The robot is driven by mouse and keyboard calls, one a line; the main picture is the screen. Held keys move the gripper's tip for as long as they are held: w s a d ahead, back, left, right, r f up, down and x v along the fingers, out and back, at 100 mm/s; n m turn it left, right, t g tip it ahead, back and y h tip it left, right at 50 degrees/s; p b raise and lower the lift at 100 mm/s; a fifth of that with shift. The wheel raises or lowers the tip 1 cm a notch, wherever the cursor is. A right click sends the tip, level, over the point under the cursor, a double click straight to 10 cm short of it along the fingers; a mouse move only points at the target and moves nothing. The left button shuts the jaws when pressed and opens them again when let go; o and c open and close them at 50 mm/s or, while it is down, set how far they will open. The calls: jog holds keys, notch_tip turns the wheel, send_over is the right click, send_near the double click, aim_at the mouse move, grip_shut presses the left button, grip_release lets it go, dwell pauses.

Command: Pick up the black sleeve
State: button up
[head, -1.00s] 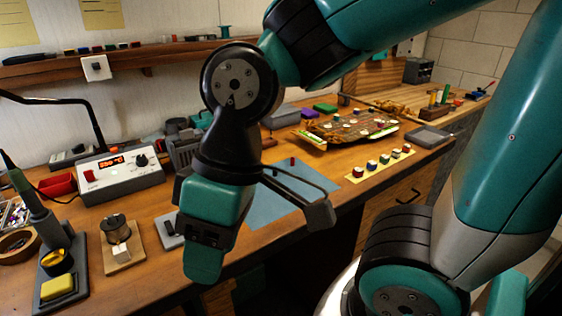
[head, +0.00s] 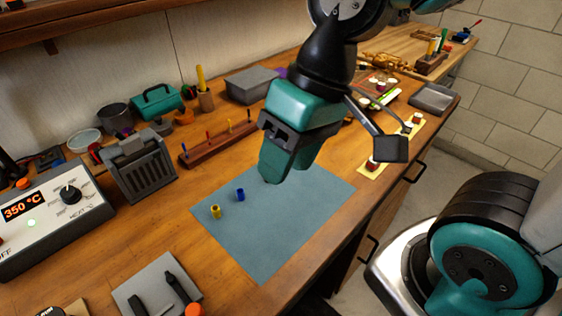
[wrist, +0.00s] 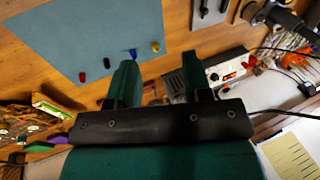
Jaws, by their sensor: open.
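The black sleeve (wrist: 107,62) stands on the blue mat (wrist: 60,30) in the wrist view, between the red sleeve (wrist: 82,77) and the blue sleeve (wrist: 133,54). The yellow sleeve (wrist: 155,46) is at the row's right end. My gripper (wrist: 160,72) is open and empty, its left finger just right of the black sleeve in the picture. In the head view my gripper (head: 280,165) hangs over the mat (head: 275,235) and hides the black and red sleeves. The blue sleeve (head: 239,195) and yellow sleeve (head: 216,212) show to its left.
A wooden rack of drivers (head: 218,145) and a grey heater-like unit (head: 138,168) stand behind the mat. A soldering station (head: 45,225) is at left, a grey tool pad (head: 155,288) at front left. The mat's front half is clear.

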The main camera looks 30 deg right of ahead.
jog(key=w+d+f+m+p, duration=0.2)
jog(key=w+d+m, duration=0.5)
jog(key=m, duration=0.5)
jog(key=w+d+f+m+p, duration=0.15)
jog(key=w+d+m, duration=0.25)
jog(key=w+m, duration=0.6)
jog(key=shift+m, duration=0.7)
jog(key=x, duration=0.3)
jog(key=p+x, duration=0.1)
jog(key=x, duration=0.3)
jog(key=s+x, duration=0.1)
jog(key=x, duration=0.3)
jog(key=shift+a, duration=0.2)
jog(key=shift+p+x, duration=0.75)
jog(key=shift+x, duration=1.95)
grip_shut()
